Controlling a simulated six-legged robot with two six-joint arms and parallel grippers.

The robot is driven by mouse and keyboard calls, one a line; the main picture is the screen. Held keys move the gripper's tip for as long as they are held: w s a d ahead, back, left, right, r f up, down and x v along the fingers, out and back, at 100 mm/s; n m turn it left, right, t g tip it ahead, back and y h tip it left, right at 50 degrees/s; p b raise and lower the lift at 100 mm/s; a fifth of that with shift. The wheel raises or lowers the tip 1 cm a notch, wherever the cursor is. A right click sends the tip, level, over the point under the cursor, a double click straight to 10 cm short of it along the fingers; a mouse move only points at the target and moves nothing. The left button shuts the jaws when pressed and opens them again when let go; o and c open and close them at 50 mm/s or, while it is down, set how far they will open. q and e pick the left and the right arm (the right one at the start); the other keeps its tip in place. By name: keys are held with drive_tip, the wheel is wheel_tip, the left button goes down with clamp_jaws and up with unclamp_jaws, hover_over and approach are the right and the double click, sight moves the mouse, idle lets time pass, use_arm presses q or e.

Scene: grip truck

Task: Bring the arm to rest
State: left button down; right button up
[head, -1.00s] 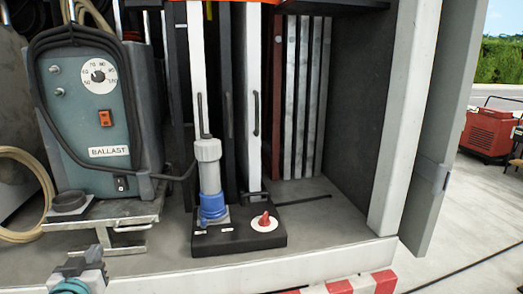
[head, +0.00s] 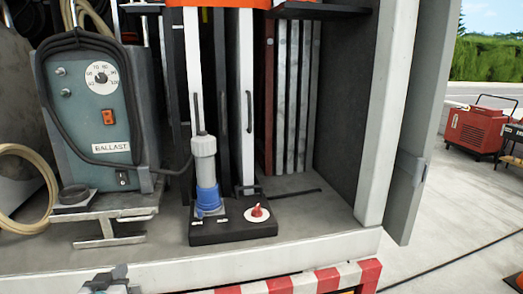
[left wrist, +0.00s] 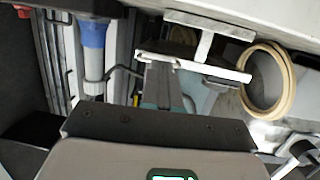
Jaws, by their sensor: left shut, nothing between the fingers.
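My left gripper (head: 118,273) shows at the bottom left of the head view, in front of the truck bed's edge and below the ballast unit. Its fingers are shut with nothing between them. Most of it and its arm are cut off by the frame. In the left wrist view, the shut fingers (left wrist: 160,80) point away from the camera in front of the metal stand. The right gripper is in neither view.
A teal ballast unit (head: 88,110) stands behind a metal stand (head: 108,215). A blue-and-grey plug (head: 206,175) stands on a black box with a red knob (head: 258,211). A red-and-white striped bar (head: 305,282) runs along the front. Open paving (head: 450,225) lies right.

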use_arm(q)
drive_tip(key=s+d+f+g+h+p, duration=0.1)
drive_tip(key=s+d+f+g, duration=0.15)
drive_tip(key=d+f, duration=0.35)
drive_tip(key=s+d+f+m+g+h+p, duration=0.15)
drive_tip(key=s+d+f, duration=0.25)
drive_tip(key=f, duration=0.5)
drive_tip(key=s+d+f+g+h, duration=0.2)
drive_tip(key=s+d+f+g, duration=0.1)
drive_tip(key=d+f, duration=0.3)
drive_tip(key=s+d+f+g, duration=0.2)
drive_tip(key=s+f, duration=0.1)
drive_tip(key=s, duration=0.3)
drive_tip(key=s+d+f+n+g+h, duration=0.1)
drive_tip(key=s+d+f+g, duration=0.1)
drive_tip(key=s, duration=0.5)
drive_tip(key=s+d+f+g+p, duration=0.1)
drive_tip(key=s+d+f+g, duration=0.1)
drive_tip(key=s+f+g, duration=0.2)
drive_tip(key=s, duration=0.3)
drive_tip(key=shift+h, duration=0.35)
drive_tip(key=shift+w+n, duration=0.1)
drive_tip(key=shift+n, duration=0.15)
